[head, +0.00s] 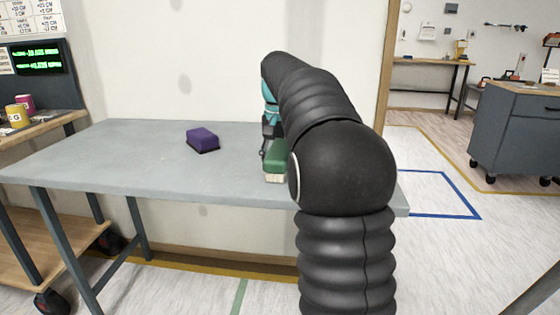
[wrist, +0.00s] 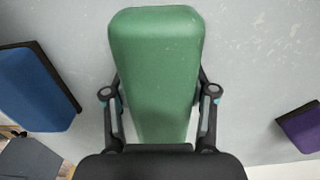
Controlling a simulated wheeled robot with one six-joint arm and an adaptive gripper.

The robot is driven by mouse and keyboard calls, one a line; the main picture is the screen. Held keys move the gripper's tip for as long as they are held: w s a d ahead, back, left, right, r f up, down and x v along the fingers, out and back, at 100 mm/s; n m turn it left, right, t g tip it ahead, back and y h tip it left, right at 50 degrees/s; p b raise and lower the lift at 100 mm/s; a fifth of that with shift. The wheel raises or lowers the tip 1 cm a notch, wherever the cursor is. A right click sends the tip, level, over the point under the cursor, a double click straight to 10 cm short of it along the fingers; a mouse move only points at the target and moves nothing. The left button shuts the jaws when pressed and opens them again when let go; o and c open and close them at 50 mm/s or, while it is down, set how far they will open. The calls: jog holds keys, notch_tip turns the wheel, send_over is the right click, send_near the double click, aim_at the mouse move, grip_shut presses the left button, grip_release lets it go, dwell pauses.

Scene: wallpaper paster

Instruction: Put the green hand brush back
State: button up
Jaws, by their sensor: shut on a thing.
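The green hand brush (head: 276,158) is at the right part of the grey table (head: 110,165), with its pale bristles facing down. My gripper (head: 267,138) is above it, partly hidden by my arm in the head view. In the wrist view the brush (wrist: 155,60) fills the middle, and the two fingers of my gripper (wrist: 160,92) are shut on its sides. I cannot tell whether the bristles touch the table top or hang just above it.
A purple block-shaped brush (head: 202,138) lies on the table, left of the green one; it also shows in the wrist view (wrist: 301,127). A blue one (wrist: 36,88) shows at the wrist view's left. A wooden bench with mugs (head: 17,114) stands left. The table's front left is clear.

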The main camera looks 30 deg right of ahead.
aim_at(276, 152)
jog(key=shift+f, duration=0.15)
jog(key=o, duration=1.2)
jog(key=shift+f+b, duration=0.15)
jog(key=shift+b, duration=0.3)
notch_tip(276, 152, up, 14)
jog(key=p, duration=0.4)
jog(key=shift+s+a, duration=0.2)
jog(key=shift+a, duration=0.1)
jog(key=shift+a, duration=0.1)
jog(key=s+a+f+n+t, duration=0.3)
jog(key=s+a+f+n, duration=0.15)
jog(key=s+a, duration=0.8)
jog(key=s+a+f+n+t, duration=0.2)
jog(key=s+f, duration=1.3)
jog(key=f, duration=0.1)
jog(key=shift+a+n+t, duration=0.3)
jog(key=shift+a+n, duration=0.05)
jog(key=shift+a, duration=0.05)
